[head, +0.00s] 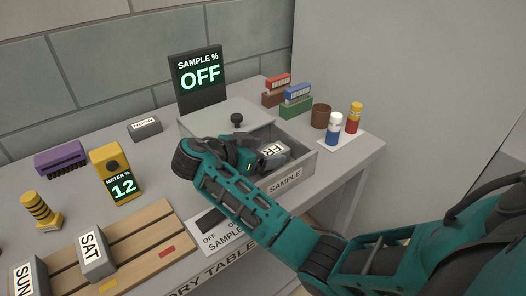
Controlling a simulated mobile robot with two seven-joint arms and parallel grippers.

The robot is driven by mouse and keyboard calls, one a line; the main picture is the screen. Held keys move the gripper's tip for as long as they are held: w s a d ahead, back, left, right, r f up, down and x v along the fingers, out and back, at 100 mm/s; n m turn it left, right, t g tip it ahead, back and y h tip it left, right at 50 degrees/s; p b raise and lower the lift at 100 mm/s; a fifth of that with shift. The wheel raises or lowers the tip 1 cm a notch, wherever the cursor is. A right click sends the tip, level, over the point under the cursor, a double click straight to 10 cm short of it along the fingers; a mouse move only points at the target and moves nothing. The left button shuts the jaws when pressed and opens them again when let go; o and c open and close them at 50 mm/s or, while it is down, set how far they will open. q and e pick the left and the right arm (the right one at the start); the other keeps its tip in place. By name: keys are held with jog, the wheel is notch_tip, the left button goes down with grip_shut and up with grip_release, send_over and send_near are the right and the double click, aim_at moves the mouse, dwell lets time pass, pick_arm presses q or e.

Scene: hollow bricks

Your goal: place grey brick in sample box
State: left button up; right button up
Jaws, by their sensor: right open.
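The grey sample box (286,181), marked SAMPLE, stands near the table's front edge. Its lid (212,120), with a dark knob, sits at the back left, leaving the front right part open. A grey brick (273,150) with a white label reading FR is inside the open part, tilted in the picture. My right gripper (257,160) is open at the box, close to the brick's left end. My own wrist hides the fingertips and part of the brick, so I cannot tell whether they touch. My left gripper is not in view.
Grey bricks marked SAT (97,262) and SUN (29,281) are on a wooden rack (150,233) at the left. A yellow meter (113,172) reads 12. A dark display (200,78) reads OFF. Two small bottles (354,118) and a brown cup (321,116) stand right of the box.

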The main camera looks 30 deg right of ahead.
jog(key=shift+r, duration=0.25)
jog(key=v, duration=1)
jog(key=shift+a+p, duration=0.4)
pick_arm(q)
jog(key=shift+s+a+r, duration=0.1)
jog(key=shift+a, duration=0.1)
pick_arm(e)
jog(key=shift+s+a+r, duration=0.15)
jog(key=shift+a+r, duration=0.15)
jog(key=shift+a, duration=0.2)
